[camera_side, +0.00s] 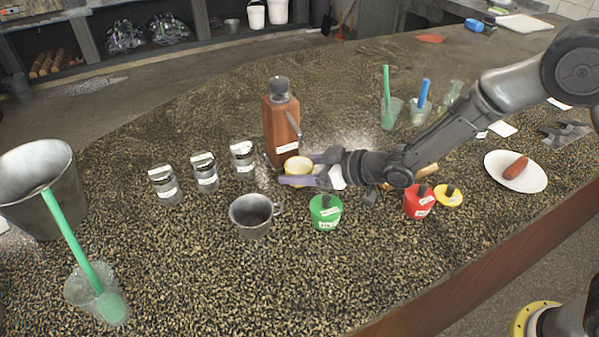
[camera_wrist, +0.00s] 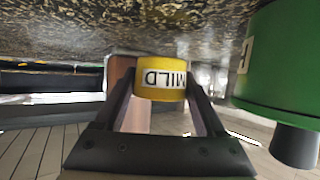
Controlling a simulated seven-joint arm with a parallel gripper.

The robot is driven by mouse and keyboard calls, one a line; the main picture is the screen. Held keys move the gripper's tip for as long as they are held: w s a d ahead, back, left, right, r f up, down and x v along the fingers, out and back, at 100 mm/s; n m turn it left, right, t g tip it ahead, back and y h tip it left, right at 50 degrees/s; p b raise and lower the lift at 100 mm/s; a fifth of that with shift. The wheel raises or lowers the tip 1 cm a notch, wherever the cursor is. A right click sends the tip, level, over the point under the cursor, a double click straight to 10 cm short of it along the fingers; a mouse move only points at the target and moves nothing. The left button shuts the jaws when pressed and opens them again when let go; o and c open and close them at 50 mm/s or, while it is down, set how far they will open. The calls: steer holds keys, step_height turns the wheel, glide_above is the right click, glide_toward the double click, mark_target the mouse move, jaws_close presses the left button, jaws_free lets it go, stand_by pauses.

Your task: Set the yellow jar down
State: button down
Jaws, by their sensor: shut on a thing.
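The yellow jar (camera_side: 297,165) is lidless, with a pale inside, beside the brown pepper mill. In the wrist view the yellow jar (camera_wrist: 160,70) shows its white MILD label between my two fingers. My gripper (camera_side: 306,170) is shut on the jar from the right, with the fingers on either side of it; it also shows in the wrist view (camera_wrist: 160,92). The jar is at or just above the counter (camera_side: 330,270); I cannot tell whether its base touches. A yellow lid (camera_side: 449,194) with a black knob lies on the counter beside the red jar.
The pepper mill (camera_side: 281,125) stands close behind the jar. A green jar (camera_side: 325,211) and metal mug (camera_side: 252,216) are in front, and a red jar (camera_side: 418,202) is to the right.

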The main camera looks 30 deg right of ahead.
steer(key=shift+f, duration=0.5)
steer(key=shift+f, duration=0.2)
steer(key=shift+c, duration=1.2)
jaws_free()
